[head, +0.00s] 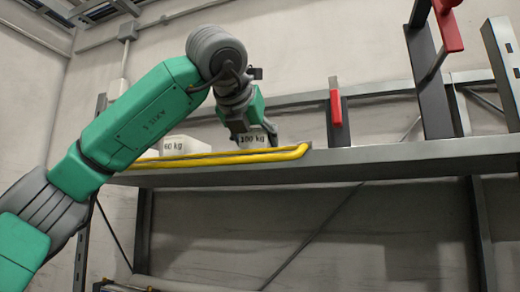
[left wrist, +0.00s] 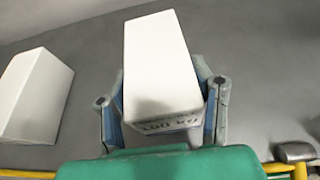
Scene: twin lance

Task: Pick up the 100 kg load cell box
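The 100 kg load cell box (head: 251,139) is a white block on the grey shelf, mostly hidden behind my left gripper in the head view. In the left wrist view the white box (left wrist: 160,65) stands between the two fingers, its dark lettering facing me. My left gripper (head: 256,133) reaches down over the shelf. In the left wrist view the gripper (left wrist: 162,105) is open around the box, one finger on each side, with a narrow gap at the left finger; contact on the right is unclear. My right gripper is not in view.
A white 60 kg box (head: 185,146) stands left on the shelf; a white box also shows in the left wrist view (left wrist: 35,98). A yellow rail (head: 230,158) runs along the shelf's front edge (head: 400,160). A red-handled upright (head: 336,110) stands to the right.

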